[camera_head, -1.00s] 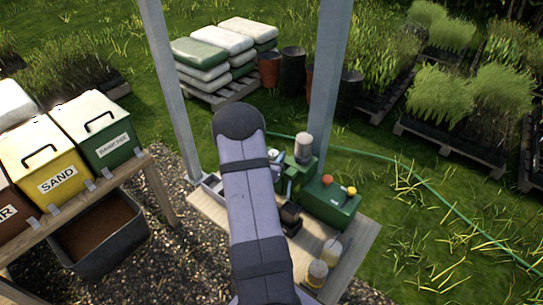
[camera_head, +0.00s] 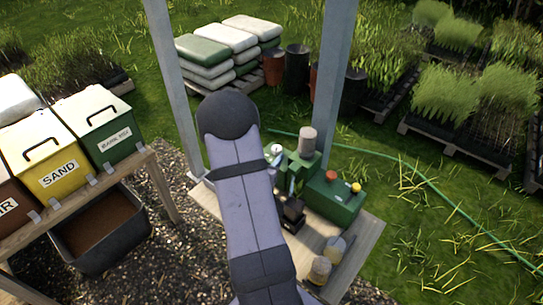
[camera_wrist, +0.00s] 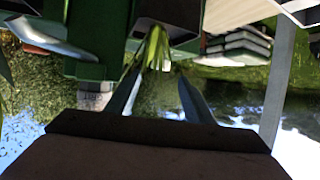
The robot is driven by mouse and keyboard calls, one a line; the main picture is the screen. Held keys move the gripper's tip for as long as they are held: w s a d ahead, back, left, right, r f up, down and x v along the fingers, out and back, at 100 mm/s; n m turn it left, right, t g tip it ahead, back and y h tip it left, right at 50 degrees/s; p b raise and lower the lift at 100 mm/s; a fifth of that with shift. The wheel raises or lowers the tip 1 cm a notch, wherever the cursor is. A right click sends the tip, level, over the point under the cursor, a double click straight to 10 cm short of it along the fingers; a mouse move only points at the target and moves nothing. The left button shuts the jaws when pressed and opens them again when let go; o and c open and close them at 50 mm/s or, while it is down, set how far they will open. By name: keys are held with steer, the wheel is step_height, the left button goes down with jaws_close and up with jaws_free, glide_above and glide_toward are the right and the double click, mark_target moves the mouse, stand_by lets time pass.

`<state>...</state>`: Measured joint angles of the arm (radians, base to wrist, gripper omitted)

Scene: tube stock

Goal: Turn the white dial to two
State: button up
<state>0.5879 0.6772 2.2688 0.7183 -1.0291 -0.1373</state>
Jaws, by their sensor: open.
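Beyond the fingertips are a dark opening with yellow-green stalks (camera_wrist: 155,48) and green machine panels (camera_wrist: 100,30). I cannot make out a dial in the wrist view. My arm hides part of the bench.
Two grey posts (camera_head: 332,75) rise at the bench's back. Two pale jars (camera_head: 320,270) stand at the bench's (camera_head: 365,240) front right. Lidded bins (camera_head: 55,160) stand on a shelf at left. Stacked sacks, pots and plant pallets lie behind; a green hose crosses the grass.

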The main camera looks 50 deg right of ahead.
mark_target(276, 149)
steer(key=shift+s+a+r, duration=0.15)
steer(key=shift+a, duration=0.2)
steer(key=w+a+f+b, duration=0.1)
steer(key=w+a, duration=0.2)
steer(key=w, duration=0.5)
steer(key=s+m+g, duration=0.1)
steer(key=s+d+m+g, duration=0.1)
steer(key=s+m+g, duration=0.1)
steer(key=s+d+r+m+g, duration=0.1)
steer(key=g, duration=0.1)
steer(key=shift+s+d+m+h, duration=0.25)
steer(key=shift+s+m+h, duration=0.05)
steer(key=shift+s, duration=0.05)
steer(key=shift+d, duration=0.1)
steer(key=shift+p+x, duration=0.95)
steer(key=shift+x, duration=2.6)
